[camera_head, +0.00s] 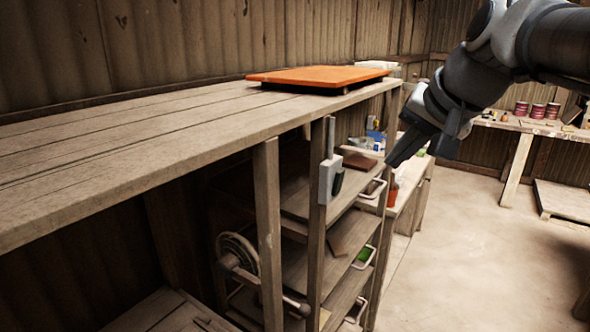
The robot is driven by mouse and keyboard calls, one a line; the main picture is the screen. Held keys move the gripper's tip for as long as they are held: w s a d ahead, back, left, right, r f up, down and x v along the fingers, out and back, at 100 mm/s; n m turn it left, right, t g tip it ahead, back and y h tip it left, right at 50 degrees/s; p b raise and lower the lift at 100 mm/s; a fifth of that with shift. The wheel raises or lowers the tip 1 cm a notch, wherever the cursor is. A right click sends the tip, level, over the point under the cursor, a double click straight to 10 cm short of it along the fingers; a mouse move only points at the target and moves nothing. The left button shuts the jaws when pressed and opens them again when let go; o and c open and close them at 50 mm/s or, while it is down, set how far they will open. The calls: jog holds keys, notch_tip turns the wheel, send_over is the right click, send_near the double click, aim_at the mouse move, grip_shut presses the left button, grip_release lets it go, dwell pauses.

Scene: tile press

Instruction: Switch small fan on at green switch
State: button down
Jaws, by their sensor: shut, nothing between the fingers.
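My gripper (393,163) comes in from the upper right and points down and left. Its fingers are shut and empty. In the picture it is right of the switch box, with a gap between them. I cannot make out a small fan for certain. A round metal wheel-like thing (237,255) stands in the shade under the bench.
A long wooden bench top (150,125) runs along the left, with an orange board (318,76) on it. Shelves with pale handles (364,257) stand below it. Cans (537,111) stand on a far table. The floor (465,245) at right is mostly clear.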

send_near(342, 180)
jog(key=shift+d+p+x, duration=0.15)
jog(key=shift+p+x, duration=0.05)
jog(key=shift+x, duration=1.25)
jog(key=shift+d+p+x, duration=0.15)
jog(key=shift+p+x, duration=0.05)
jog(key=shift+x, duration=1.25)
jog(key=shift+s+f, duration=0.15)
jog(key=p, duration=0.1)
jog(key=g+p, duration=0.1)
jog(key=p, duration=0.1)
jog(key=shift+w+a+r+h, duration=0.2)
jog(key=shift+a+r+h, duration=0.1)
jog(key=shift+a+r, duration=0.1)
jog(key=shift+d+f, duration=0.1)
jog(key=shift+f, duration=0.2)
jog(key=shift+r, duration=0.1)
